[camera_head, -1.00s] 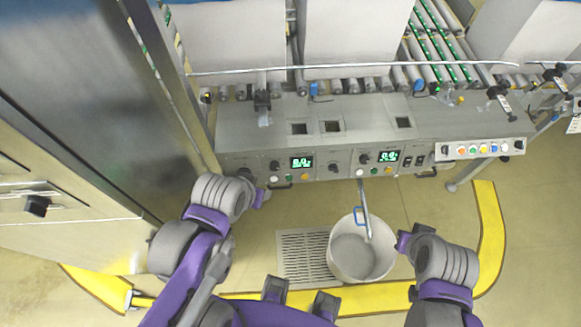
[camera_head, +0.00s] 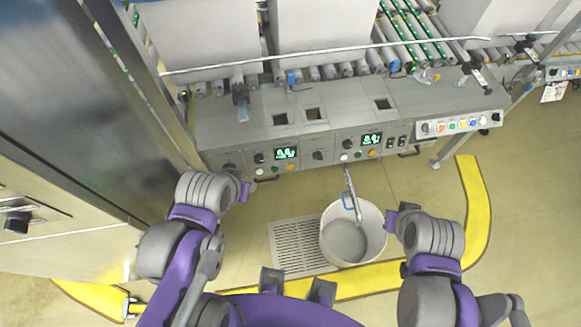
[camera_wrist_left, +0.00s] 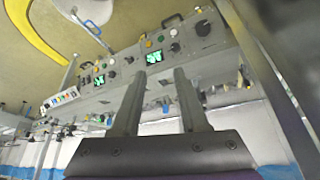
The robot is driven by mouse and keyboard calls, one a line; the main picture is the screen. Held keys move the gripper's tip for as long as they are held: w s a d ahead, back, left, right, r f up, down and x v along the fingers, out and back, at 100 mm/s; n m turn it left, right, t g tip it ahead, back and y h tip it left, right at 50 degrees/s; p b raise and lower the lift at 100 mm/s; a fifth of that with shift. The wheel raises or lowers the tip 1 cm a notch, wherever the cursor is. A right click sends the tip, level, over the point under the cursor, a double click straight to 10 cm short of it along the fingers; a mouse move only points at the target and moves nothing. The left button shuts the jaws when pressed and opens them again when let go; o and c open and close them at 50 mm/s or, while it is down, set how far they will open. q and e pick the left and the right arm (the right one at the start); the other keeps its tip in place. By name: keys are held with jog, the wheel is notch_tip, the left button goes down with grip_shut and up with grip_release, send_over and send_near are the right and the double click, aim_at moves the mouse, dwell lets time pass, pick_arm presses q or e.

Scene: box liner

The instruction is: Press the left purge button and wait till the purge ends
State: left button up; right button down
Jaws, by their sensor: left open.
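The grey control panel (camera_head: 330,148) has two sections, each with a green-lit display, a black knob and small round buttons. The left section's display (camera_head: 286,153) has a white button (camera_head: 259,171), a green button (camera_head: 275,168) and an orange button (camera_head: 291,166) below it. Labels are too small to read, so I cannot tell which is the purge button. My left gripper (camera_head: 245,192) is just below and left of these buttons, apart from them. In the left wrist view its fingers (camera_wrist_left: 160,74) are open and empty, facing the panel. My right gripper (camera_head: 391,221) is by the bucket's right side; its fingers are unclear.
A white bucket (camera_head: 327,238) stands under a metal spout (camera_head: 352,194), beside a floor grate (camera_head: 292,246). A black handle (camera_head: 267,179) projects below the panel's left section. A tall metal cabinet (camera_head: 70,90) closes off the left. Yellow floor marking (camera_head: 474,200) borders the area.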

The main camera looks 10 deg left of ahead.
pick_arm(q)
grip_shut()
jog(key=shift+f, duration=0.1)
dwell(1.4)
